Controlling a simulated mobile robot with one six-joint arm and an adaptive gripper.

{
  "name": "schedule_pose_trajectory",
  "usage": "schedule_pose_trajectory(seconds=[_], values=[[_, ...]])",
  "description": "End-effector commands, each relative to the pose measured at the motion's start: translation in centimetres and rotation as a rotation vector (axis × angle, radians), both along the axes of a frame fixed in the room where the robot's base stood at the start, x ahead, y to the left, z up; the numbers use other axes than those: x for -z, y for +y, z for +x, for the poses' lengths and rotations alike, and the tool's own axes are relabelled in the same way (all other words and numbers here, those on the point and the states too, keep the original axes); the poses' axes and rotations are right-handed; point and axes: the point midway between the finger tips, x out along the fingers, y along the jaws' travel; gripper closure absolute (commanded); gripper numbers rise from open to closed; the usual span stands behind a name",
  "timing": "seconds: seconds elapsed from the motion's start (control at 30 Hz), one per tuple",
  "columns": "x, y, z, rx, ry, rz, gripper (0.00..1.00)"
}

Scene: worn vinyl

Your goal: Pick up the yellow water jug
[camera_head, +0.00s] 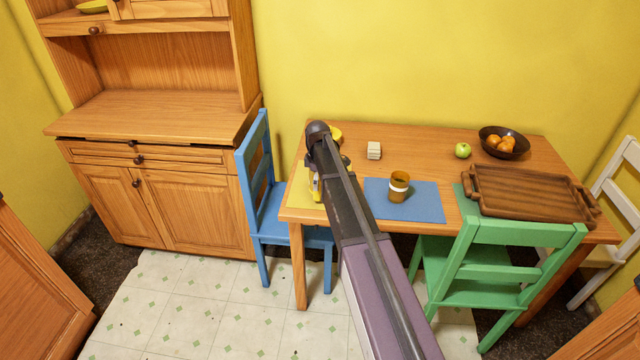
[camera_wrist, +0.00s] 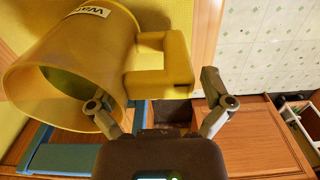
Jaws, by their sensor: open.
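The yellow water jug (camera_wrist: 75,60) fills the upper left of the wrist view, with part of a white label and its open mouth showing. Its blocky handle (camera_wrist: 178,70) extends to the right. My gripper (camera_wrist: 153,92) is open. One finger overlaps the jug's mouth in the picture, and the other is just right of the handle, so the handle appears between them; contact is unclear. In the head view my arm hides most of the jug; a yellow piece (camera_head: 315,187) beside the arm may be part of it.
The wooden table (camera_head: 440,145) holds a blue mat (camera_head: 428,208) with an amber cup (camera_head: 399,186), a pale block (camera_head: 374,150), a green apple (camera_head: 463,150), a fruit bowl (camera_head: 488,138) and a brown tray (camera_head: 525,190). Blue (camera_head: 256,175) and green (camera_head: 480,292) chairs stand close by.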

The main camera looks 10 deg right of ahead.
Motion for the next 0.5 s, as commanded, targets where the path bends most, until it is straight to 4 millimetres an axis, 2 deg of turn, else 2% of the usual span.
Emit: schedule_pose_trajectory(seconds=[0.13, 0.3, 0.4, 0.5], values=[[0.0, 0.01, -0.01, 0.0, 0.0, 0.0, 0.0], [0.0, 0.03, 0.0, 0.0, 0.0, 0.0, 0.51], [0.01, 0.03, 0.01, 0.0, 0.0, 0.0, 0.76], [-0.01, 0.02, 0.02, 0.0, -0.001, 0.0, 0.77]])
